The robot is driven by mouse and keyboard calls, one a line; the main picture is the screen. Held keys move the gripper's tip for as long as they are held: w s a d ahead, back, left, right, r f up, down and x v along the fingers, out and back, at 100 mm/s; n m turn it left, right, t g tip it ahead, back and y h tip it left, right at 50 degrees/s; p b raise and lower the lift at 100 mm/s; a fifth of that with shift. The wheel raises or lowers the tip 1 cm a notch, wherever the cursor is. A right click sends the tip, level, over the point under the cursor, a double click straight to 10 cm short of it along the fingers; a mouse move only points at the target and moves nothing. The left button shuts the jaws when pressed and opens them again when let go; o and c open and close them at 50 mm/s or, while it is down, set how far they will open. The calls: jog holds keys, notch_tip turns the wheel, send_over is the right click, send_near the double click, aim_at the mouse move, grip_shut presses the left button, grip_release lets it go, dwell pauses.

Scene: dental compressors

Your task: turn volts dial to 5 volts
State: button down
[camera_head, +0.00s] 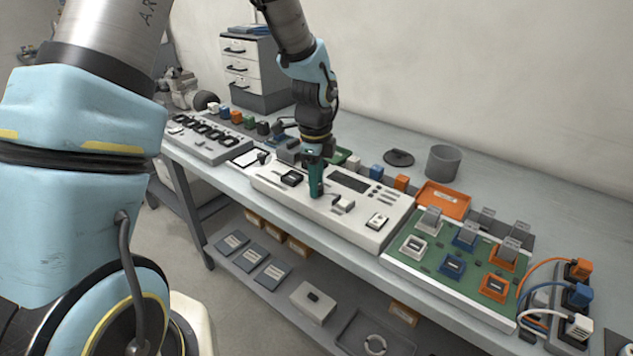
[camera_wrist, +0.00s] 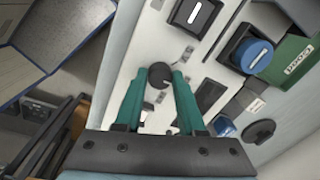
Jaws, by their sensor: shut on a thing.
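My gripper (camera_head: 316,190) points down at the white control panel (camera_head: 375,237) on the bench in the head view. In the wrist view, a round black dial (camera_wrist: 159,75) with a small pale mark sits on the white panel. The green fingertips of my gripper (camera_wrist: 160,80) are on either side of the dial and shut on it. The lettering around the dial is too small to read, so its setting cannot be told. In the head view the dial is hidden by my gripper.
A dark display (camera_head: 349,180) lies just right of my gripper. A green board (camera_head: 425,265) with connectors is farther right, and an orange tray (camera_head: 443,200) stands behind.

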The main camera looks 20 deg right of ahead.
jog(key=n+b, duration=0.1)
jog(key=n, duration=0.5)
jog(key=shift+d+b, duration=0.1)
jog(key=shift+b, duration=0.2)
jog(key=n, duration=0.5)
jog(key=shift+y+b, duration=0.3)
jog(key=shift+b, duration=0.1)
jog(key=shift+n, duration=0.4)
jog(key=c, duration=0.5)
grip_release()
jog(key=shift+r, duration=0.1)
jog(key=r, duration=0.3)
jog(key=r+b, duration=0.1)
jog(key=r, duration=0.3)
jog(key=r+b, duration=0.1)
jog(key=r, duration=0.2)
jog(key=shift+s+d+r, duration=0.1)
jog(key=shift+s+r, duration=0.25)
